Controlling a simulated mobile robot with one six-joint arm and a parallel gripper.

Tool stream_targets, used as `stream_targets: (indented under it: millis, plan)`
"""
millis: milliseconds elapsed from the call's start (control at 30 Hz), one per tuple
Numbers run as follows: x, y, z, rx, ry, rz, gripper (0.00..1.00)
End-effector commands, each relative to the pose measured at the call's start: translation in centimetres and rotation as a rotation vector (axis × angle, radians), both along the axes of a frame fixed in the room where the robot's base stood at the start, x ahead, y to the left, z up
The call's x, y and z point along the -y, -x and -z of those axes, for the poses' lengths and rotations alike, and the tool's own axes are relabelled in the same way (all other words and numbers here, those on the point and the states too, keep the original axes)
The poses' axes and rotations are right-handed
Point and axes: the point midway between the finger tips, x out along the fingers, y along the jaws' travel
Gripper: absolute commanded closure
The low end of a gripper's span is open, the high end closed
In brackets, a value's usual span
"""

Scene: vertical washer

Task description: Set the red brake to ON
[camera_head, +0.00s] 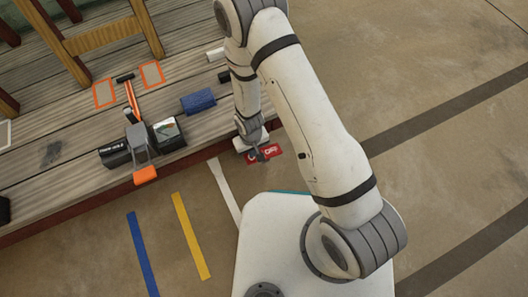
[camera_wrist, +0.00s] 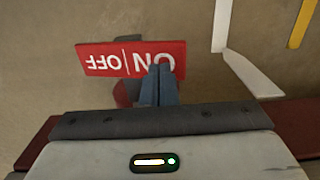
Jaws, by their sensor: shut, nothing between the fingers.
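A red label plate (camera_wrist: 98,60) with white ON and OFF lettering shows upside down in the wrist view, with OFF on the left and ON on the right. It also shows in the head view (camera_head: 274,151) at the edge of the wooden deck. A dark red rounded part (camera_wrist: 122,94) and a dark grey piece show at the plate's edges, mostly hidden. My gripper (camera_wrist: 159,70) is shut and empty, its blue-grey fingers overlapping the ON lettering. Contact with the plate or the red part cannot be told. In the head view my gripper (camera_head: 261,155) is over the plate.
The wooden deck (camera_head: 60,180) carries a blue block (camera_head: 198,101), an orange-handled tool (camera_head: 131,98), dark boxes (camera_head: 115,153) and a grey lever with an orange end (camera_head: 145,175). Blue, yellow (camera_head: 190,235) and white strips mark the open floor.

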Motion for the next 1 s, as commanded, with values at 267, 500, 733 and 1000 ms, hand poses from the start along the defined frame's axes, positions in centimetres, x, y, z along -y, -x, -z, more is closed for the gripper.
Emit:
stream_targets:
  millis: [267, 500, 733, 1000]
  plan:
    - [0.0, 0.0, 0.5, 0.0, 0.0, 0.0, 1.0]
    - [0.0, 0.0, 0.9, 0.0, 0.0, 0.0, 1.0]
    - [0.0, 0.0, 1.2, 0.0, 0.0, 0.0, 1.0]
    - [0.0, 0.0, 1.6, 0.0, 0.0, 0.001, 1.0]
